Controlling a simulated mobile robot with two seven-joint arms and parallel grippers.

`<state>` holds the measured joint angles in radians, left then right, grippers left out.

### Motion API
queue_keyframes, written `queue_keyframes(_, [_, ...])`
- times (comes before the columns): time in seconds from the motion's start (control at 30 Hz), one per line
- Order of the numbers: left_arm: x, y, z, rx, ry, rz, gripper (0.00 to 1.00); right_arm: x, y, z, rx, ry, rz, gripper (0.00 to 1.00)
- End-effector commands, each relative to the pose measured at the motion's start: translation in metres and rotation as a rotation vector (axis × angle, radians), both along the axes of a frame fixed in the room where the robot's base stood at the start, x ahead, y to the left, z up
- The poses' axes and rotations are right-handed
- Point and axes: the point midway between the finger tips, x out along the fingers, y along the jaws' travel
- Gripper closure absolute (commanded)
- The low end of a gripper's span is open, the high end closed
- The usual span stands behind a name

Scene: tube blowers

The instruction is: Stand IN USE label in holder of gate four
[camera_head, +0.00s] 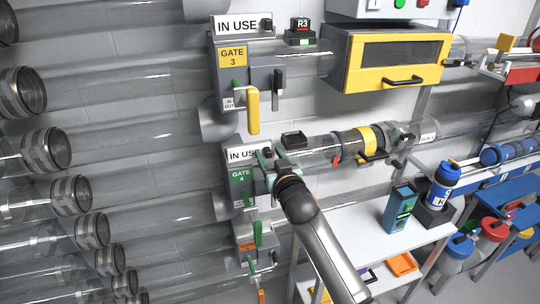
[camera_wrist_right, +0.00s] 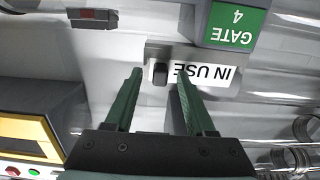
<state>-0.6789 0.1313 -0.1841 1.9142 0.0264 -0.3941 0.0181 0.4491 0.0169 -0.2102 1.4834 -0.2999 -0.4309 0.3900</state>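The white IN USE label (camera_head: 237,155) is at the top of the gate four box, above the green GATE 4 plate (camera_head: 241,175). In the right wrist view the label (camera_wrist_right: 215,74) appears upside down, with its black knob (camera_wrist_right: 160,73) between my fingertips. My right gripper (camera_head: 268,158) is at the label's right end. Its green fingers (camera_wrist_right: 160,80) are apart, with visible gaps on both sides of the knob. The holder (camera_wrist_right: 150,52) is partly hidden behind the label and fingers, so I cannot see fully how the label sits in it. My left gripper is not in view.
Gate three (camera_head: 232,56) above has its own IN USE label (camera_head: 242,25) and a yellow handle (camera_head: 252,112). A white table (camera_head: 375,240) carries a bottle (camera_head: 443,185).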

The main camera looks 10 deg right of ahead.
Motion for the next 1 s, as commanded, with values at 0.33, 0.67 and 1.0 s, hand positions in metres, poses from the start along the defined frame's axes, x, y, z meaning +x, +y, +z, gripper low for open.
queue_keyframes(0.33, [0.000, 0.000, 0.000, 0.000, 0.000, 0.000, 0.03, -0.004, 0.000, 0.001, 0.000, -0.001, 0.000, 0.44])
queue_keyframes(0.67, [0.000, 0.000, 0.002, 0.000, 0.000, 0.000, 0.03, -0.049, -0.003, 0.002, 0.000, 0.000, 0.000, 0.44])
queue_keyframes(1.0, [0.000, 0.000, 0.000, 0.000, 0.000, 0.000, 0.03, -0.106, -0.006, 0.005, 0.001, 0.000, 0.000, 0.44])
